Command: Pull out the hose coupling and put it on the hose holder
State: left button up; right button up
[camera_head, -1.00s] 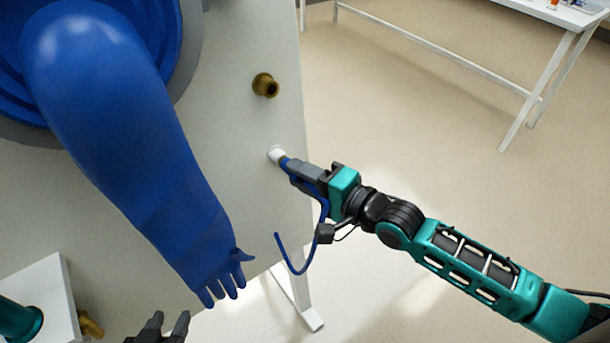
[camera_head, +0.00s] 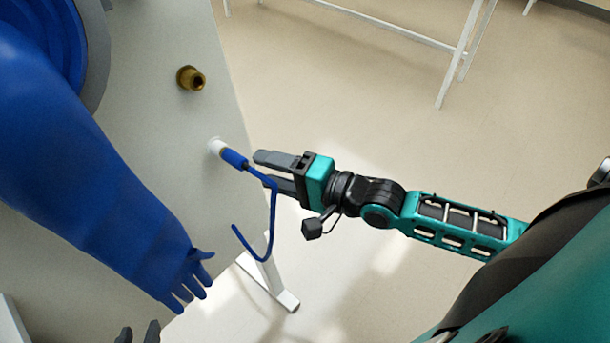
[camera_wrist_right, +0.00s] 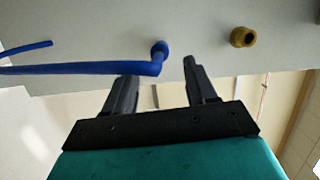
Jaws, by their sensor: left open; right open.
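The blue hose coupling (camera_head: 234,158) sits in a white port (camera_head: 215,146) on the pale panel, with its thin blue hose (camera_head: 272,215) hanging in a loop. My right gripper (camera_head: 264,171) is open just right of the coupling, its fingers apart and empty. In the right wrist view the coupling (camera_wrist_right: 160,48) lies ahead of the gap between the fingertips (camera_wrist_right: 158,70). My left gripper (camera_head: 138,334) shows only its dark fingertips at the bottom edge. A brass fitting (camera_head: 190,78) sticks out above the port; I cannot tell whether it is the hose holder.
A large blue glove (camera_head: 110,210) hangs from its round port at the left, its fingers near the left gripper. The panel (camera_head: 150,35) ends at an edge just right of the coupling. Open floor lies beyond, with a white table frame (camera_head: 455,60) at the back.

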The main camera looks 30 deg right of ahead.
jog(key=v, duration=0.7)
dwell(0.5)
jog(key=s+a+f+n+g+h, duration=0.1)
jog(key=s+f+n+h, duration=0.3)
jog(key=f+n, duration=0.9)
notch_tip(320, 180, down, 3)
jog(key=g+h, duration=0.1)
jog(key=h, duration=0.2)
jog(key=shift+a+g+h, duration=0.15)
jog(key=shift+g+h, duration=0.15)
jog(key=shift+g, duration=0.1)
